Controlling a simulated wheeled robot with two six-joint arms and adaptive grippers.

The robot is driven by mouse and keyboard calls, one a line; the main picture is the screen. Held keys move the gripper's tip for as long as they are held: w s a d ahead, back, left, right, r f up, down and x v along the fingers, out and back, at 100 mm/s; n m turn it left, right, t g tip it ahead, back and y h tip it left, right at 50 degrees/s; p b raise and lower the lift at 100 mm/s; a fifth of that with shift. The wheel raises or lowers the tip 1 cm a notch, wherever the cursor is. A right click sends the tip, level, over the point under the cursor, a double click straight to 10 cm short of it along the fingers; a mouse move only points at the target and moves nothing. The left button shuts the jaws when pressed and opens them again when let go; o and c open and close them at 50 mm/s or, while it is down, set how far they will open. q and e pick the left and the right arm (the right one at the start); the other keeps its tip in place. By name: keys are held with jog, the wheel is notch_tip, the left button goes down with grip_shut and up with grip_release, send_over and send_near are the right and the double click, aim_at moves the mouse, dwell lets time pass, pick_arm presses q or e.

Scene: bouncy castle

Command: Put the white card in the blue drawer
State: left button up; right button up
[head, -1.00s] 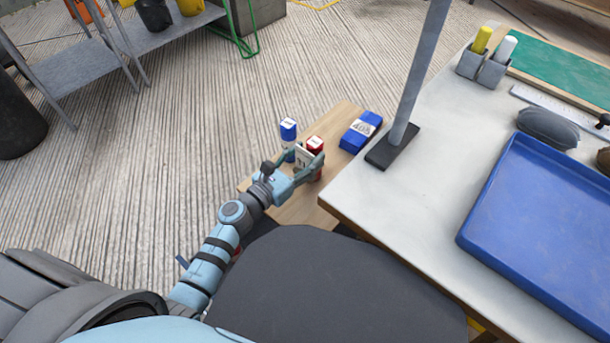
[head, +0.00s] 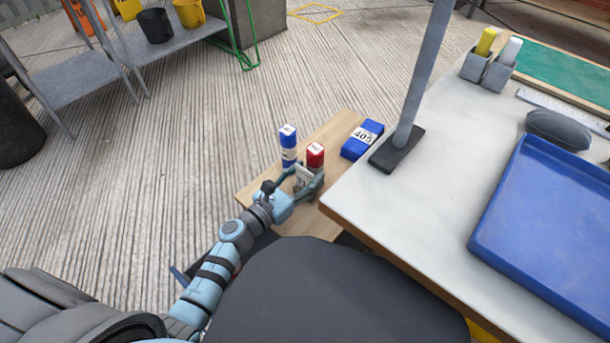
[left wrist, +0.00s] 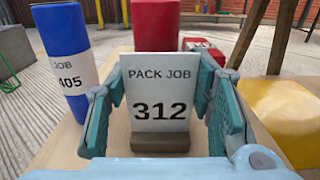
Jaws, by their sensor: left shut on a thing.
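The white card (left wrist: 160,92), printed PACK JOB 312, stands upright in a small brown base (left wrist: 160,142) in the left wrist view. In the head view my left gripper (head: 304,178) is over the wooden board, shut on the card (head: 302,174). In the left wrist view its teal fingers (left wrist: 163,108) stand on both sides of the card. I cannot make out a blue drawer in either view. My right gripper is not in view.
A blue container (head: 288,150) labelled 405 and a red container (head: 315,155) stand close beyond the gripper on the wooden board (head: 342,122). A blue 405 pack (head: 362,141) lies farther back. The white table (head: 405,205) with a blue tray (head: 545,240) is at right.

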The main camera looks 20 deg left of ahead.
pick_arm(q)
jog(key=shift+f, duration=0.15)
jog(key=o, duration=1.1)
jog(key=shift+o, duration=0.2)
